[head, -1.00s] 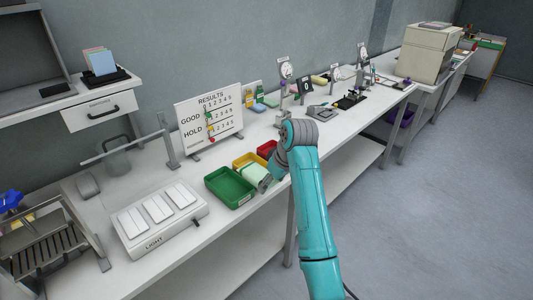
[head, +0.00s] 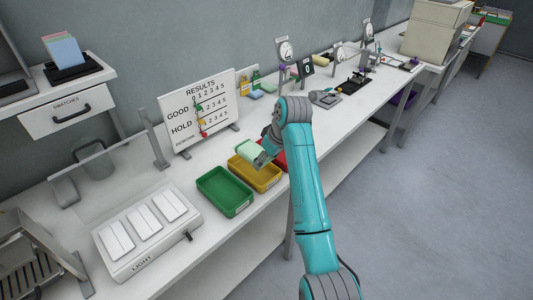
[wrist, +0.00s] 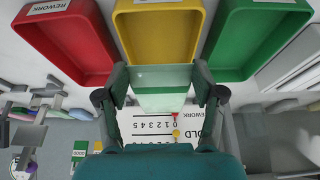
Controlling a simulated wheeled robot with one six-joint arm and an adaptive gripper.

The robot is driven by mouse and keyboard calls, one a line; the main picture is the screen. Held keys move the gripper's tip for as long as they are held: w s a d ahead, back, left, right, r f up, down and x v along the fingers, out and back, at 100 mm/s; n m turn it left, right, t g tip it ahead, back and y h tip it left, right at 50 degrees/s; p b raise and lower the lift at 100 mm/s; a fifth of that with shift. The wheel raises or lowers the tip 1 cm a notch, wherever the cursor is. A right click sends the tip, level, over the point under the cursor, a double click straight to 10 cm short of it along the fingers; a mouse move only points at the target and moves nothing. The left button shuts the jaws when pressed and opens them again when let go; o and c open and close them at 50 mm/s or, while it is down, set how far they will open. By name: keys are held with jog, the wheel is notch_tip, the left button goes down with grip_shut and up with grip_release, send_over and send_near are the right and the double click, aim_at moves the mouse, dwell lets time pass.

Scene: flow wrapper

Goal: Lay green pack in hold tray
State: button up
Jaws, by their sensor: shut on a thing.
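My gripper (wrist: 161,80) is shut on the pale green pack (wrist: 160,92), with one finger on each side of it. In the head view the pack (head: 251,151) shows at the back end of the yellow tray (head: 241,172), apparently above it. The yellow tray (wrist: 118,28) is straight ahead of the pack in the wrist view and looks empty where it shows. The pack hides its near end there. I cannot read which tray is labelled hold. My gripper hides part of the yellow tray in the head view.
The green tray (head: 201,192) and the red tray (head: 284,160) flank the yellow one; both look empty where visible. A results board (head: 206,112) stands behind them. A light box (head: 146,232) with several white panels lies to the left. Instruments stand farther along the bench.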

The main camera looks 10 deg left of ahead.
jog(key=shift+f, duration=2.45)
jog(key=o, duration=1.2)
jog(key=shift+r, duration=0.1)
jog(key=v, duration=0.7)
jog(key=shift+s, duration=0.15)
